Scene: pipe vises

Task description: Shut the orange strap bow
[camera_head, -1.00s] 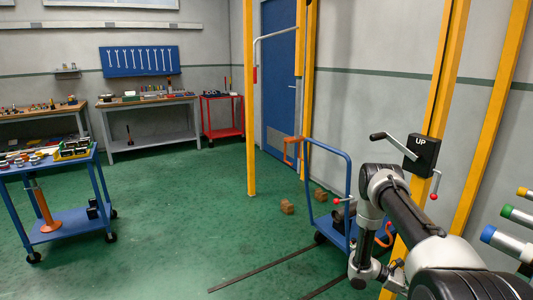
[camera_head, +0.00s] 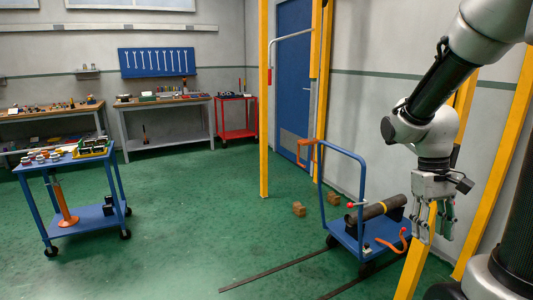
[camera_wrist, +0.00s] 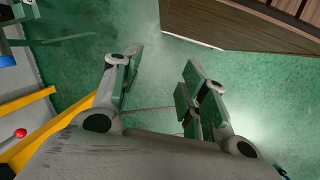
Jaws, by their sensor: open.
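An orange bow (camera_head: 393,243) sits low at the right side of the blue trolley (camera_head: 352,236), in the head view. Its free end is bent upward. A dark pipe (camera_head: 394,204) with an orange-brown band lies across the trolley. A second orange hooked piece (camera_head: 307,151) stands high beside the trolley's handle; I cannot tell what it is fixed to. My gripper (camera_head: 432,236) is open and empty, pointing down, to the right of the pipe and bow in the picture. In the wrist view its fingers (camera_wrist: 158,80) are spread over green floor, and no orange bow shows.
Yellow posts (camera_head: 417,262) stand close to my gripper. A dark wooden surface (camera_wrist: 235,22) is at the top of the wrist view. Brown blocks (camera_head: 299,209) lie on the floor beyond the trolley. A blue cart (camera_head: 90,214) stands at left.

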